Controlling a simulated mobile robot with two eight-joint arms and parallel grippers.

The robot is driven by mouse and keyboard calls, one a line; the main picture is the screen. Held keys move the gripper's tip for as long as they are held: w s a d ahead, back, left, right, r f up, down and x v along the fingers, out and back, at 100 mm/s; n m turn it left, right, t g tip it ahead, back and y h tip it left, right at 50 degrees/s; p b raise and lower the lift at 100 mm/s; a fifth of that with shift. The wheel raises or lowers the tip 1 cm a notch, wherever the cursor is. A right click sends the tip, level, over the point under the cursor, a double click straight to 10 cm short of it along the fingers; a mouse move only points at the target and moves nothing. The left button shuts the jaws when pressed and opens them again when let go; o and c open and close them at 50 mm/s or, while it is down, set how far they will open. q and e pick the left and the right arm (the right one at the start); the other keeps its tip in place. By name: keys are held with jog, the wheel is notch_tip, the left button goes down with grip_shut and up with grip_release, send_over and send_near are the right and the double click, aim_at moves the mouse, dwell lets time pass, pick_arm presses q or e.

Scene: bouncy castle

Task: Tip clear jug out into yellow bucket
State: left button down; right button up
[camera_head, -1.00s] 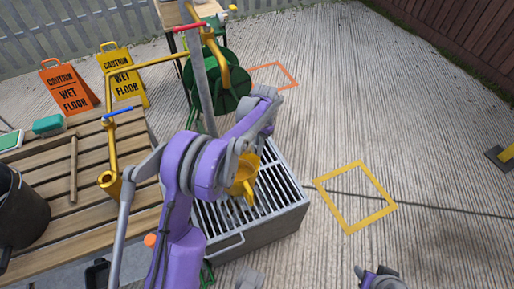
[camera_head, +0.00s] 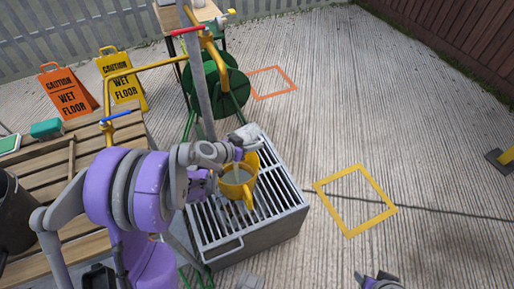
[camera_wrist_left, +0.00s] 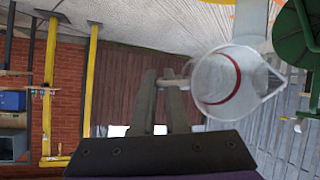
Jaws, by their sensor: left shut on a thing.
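The yellow bucket (camera_head: 247,193) stands on the slatted metal grate, its mouth facing up. My left gripper (camera_head: 238,153) is above its far rim, shut on the clear jug (camera_head: 248,132), which is mostly hidden in the head view. In the left wrist view the jug (camera_wrist_left: 215,80) shows its round mouth, a red ring and a spout at right. Its handle lies between the fingers (camera_wrist_left: 165,90). A pale, liquid-like column runs from the jug to the top edge, near an orange-yellow patch. The bucket's inside looks grey with a pale streak. My right gripper (camera_head: 380,281) is partly in view.
The metal grate box (camera_head: 285,205) stands beside a slatted wooden bench (camera_head: 40,225). Yellow pipework (camera_head: 150,67) and a green hose reel (camera_head: 228,85) are behind. Two wet-floor signs (camera_head: 68,92) stand at left. Open ground with a yellow square (camera_head: 375,222) lies right.

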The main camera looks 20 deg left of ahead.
pick_arm(q)
jog(key=shift+s+a+r+t+h+b, duration=0.1)
jog(key=shift+s+t+h+b, duration=0.15)
jog(key=shift+t+b, duration=0.3)
jog(key=shift+s+a+r+t+h+b, duration=0.1)
jog(key=shift+t+h+b, duration=0.2)
jog(key=shift+t, duration=0.35)
jog(key=shift+s+r+t+b, duration=0.1)
jog(key=shift+r+t+b, duration=0.1)
jog(key=shift+t+b, duration=0.15)
